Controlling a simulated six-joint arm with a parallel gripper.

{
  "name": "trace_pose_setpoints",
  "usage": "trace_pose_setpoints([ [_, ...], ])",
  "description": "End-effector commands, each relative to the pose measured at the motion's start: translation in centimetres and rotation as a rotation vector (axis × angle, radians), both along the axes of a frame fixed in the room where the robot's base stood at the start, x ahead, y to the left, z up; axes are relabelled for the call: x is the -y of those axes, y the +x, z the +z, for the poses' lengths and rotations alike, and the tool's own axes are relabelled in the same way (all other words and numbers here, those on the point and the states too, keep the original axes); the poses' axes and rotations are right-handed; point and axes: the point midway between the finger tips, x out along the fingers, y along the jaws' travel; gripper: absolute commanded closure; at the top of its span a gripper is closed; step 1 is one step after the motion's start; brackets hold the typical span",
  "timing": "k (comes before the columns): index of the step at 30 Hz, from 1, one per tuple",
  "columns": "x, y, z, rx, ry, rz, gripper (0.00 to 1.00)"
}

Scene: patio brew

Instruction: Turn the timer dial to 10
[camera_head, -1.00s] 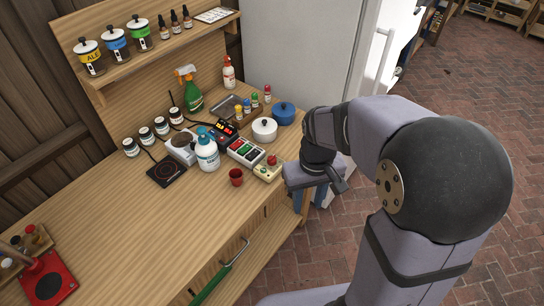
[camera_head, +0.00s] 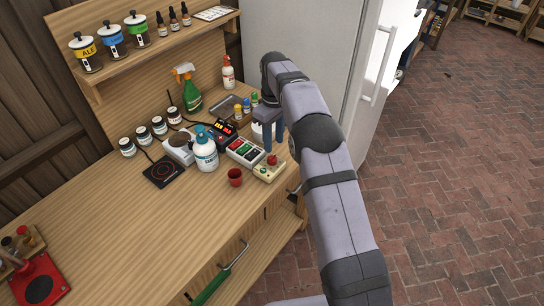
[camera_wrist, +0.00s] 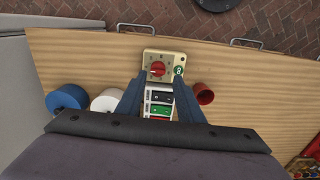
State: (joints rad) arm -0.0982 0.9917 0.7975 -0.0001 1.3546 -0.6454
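The timer is a small cream box (camera_head: 268,172) with a red dial (camera_head: 272,160) near the front edge of the counter. In the wrist view the timer box (camera_wrist: 171,57) lies just past my fingertips, its red dial (camera_wrist: 156,69) at the left and a green round mark (camera_wrist: 179,70) at the right. The dial's numbers are too small to read. My gripper (camera_wrist: 160,92) is open and empty, its two blue-grey fingers apart. In the head view my gripper (camera_head: 268,140) points down above the counter, behind the timer.
A switch box (camera_head: 245,151) stands beside the timer, with a red cup (camera_head: 235,177) and white pump bottle (camera_head: 206,155) to the left. Blue (camera_wrist: 68,97) and white pots (camera_wrist: 107,101) sit close to my gripper.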

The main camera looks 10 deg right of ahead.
Motion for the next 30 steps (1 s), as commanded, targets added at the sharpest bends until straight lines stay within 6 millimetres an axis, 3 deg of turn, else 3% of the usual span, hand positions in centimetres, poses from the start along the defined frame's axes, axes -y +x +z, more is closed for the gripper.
trace_pose_setpoints([
  [14, -0.4, 0.9, -1.3, 0.000, 0.000, 0.043, 0.66],
  [30, -0.4, 0.9, -7.2, 0.000, 0.000, 0.042, 0.66],
])
